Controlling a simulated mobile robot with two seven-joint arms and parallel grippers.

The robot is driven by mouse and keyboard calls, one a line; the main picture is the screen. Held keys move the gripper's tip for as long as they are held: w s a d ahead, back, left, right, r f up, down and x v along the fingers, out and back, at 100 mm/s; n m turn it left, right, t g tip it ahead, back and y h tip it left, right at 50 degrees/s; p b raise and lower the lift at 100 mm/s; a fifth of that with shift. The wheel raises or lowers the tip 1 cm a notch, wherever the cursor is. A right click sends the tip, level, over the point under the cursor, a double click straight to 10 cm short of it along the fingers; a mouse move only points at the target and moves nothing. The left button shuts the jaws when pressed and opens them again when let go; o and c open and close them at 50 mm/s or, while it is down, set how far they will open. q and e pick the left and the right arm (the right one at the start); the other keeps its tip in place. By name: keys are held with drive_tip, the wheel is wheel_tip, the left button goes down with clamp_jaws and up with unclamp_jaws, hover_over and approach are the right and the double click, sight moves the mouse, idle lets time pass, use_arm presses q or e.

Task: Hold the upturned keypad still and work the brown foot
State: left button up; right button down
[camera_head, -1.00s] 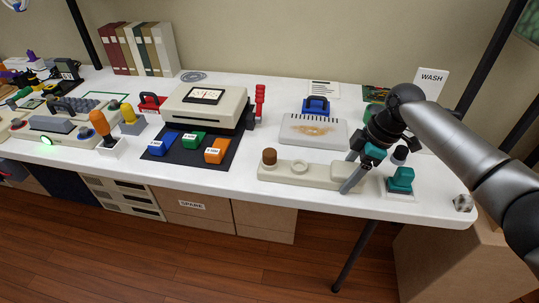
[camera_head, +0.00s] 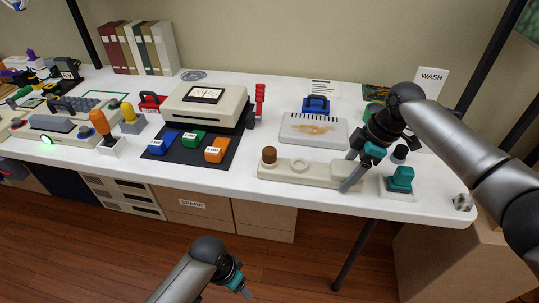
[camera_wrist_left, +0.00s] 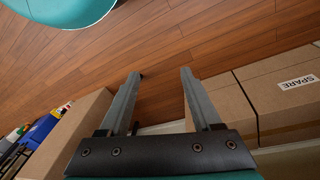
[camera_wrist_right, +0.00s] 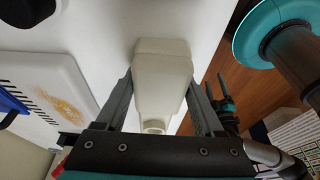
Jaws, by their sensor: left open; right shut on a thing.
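The upturned keypad (camera_head: 318,174), a long cream bar, lies along the front of the white table. The brown foot (camera_head: 269,154), a short round peg, stands on its left end; a pale ring-shaped foot (camera_head: 299,166) sits further right. My right gripper (camera_head: 350,174) is shut across the keypad's right end; in the right wrist view the keypad (camera_wrist_right: 162,80) lies between the fingers (camera_wrist_right: 160,88). My left gripper (camera_head: 244,290) is open and empty, low in front of the table over the floor. The left wrist view shows its fingers (camera_wrist_left: 162,75) apart with only floor between them.
A teal button block (camera_head: 400,180) sits right of the keypad. A white tray with a brown stain (camera_head: 314,130) and a blue-handled tool (camera_head: 316,106) lie behind. A dark mat (camera_head: 175,158) with coloured blocks is to the left. Cardboard boxes (camera_head: 265,219) stand under the table edge.

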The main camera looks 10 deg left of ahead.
use_arm(q)
drive_tip(key=w+a+r+m+g, duration=0.1)
drive_tip(key=w+r+m+g, duration=0.1)
drive_tip(key=w+r, duration=0.4)
drive_tip(key=m+t+h, duration=0.1)
drive_tip(key=m+t, duration=0.2)
drive_tip(key=m, duration=0.2)
approach(266, 151)
drive_tip(key=shift+x, duration=4.8)
clamp_jaws()
